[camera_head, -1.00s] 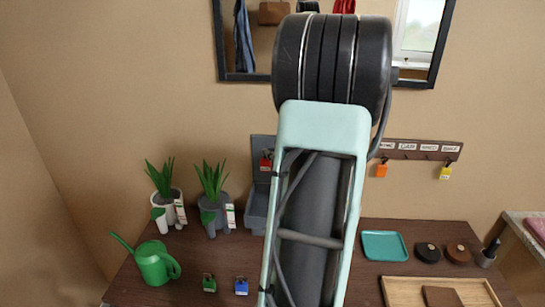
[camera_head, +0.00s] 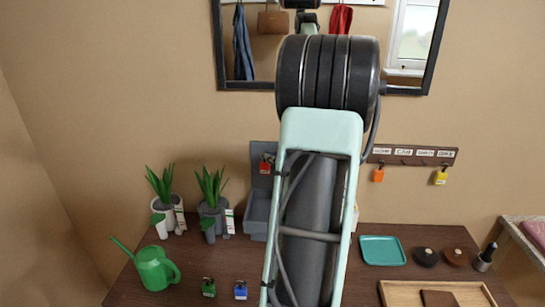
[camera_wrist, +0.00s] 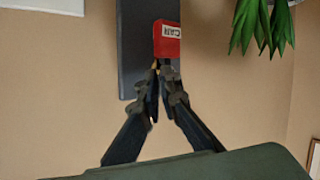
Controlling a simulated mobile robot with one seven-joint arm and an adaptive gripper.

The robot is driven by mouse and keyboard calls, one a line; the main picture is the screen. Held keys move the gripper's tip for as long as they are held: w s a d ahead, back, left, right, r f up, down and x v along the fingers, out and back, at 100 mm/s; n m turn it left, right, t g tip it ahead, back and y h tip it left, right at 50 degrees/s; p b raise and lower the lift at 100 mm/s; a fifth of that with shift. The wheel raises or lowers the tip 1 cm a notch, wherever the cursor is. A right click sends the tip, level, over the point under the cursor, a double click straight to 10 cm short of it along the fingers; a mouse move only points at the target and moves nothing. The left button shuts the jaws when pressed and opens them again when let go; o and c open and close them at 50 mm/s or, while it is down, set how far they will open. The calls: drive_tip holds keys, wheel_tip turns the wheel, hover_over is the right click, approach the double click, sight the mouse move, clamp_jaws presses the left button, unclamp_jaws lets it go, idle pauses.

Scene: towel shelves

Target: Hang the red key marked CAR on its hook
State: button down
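The red key (camera_wrist: 167,42) has a tag reading CAR. In the wrist view it extends from the tips of my gripper (camera_wrist: 162,72). The fingers come close together, and the narrow end beside the tag appears pinched between them. The red tag (camera_head: 266,167) also shows in the head view, in front of the grey holder's back panel (camera_head: 257,150); my arm hides the gripper there. The hook rack (camera_head: 411,154) is on the wall at the right, with a CAR label (camera_head: 403,152). No tag shows below that label.
An orange tag (camera_head: 378,175) and a yellow tag (camera_head: 440,178) hang on the rack. Potted plants (camera_head: 211,190) stand left of the holder. A green watering can (camera_head: 153,267), a green padlock-like item (camera_head: 208,288) and a blue one (camera_head: 240,290) sit on the table. A teal tray (camera_head: 382,250) lies at the right.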

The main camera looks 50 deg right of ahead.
drive_tip(key=shift+d+r, duration=0.1)
drive_tip(key=shift+d, duration=0.2)
drive_tip(key=c, duration=2.1)
unclamp_jaws()
drive_tip(key=shift+d, duration=0.1)
drive_tip(key=shift+w+d+f, duration=0.1)
drive_tip(key=shift+w+f, duration=0.25)
drive_tip(key=shift+w, duration=0.15)
drive_tip(key=shift+s+d, duration=0.1)
drive_tip(key=shift+d, duration=0.05)
drive_tip(key=v, duration=1.2)
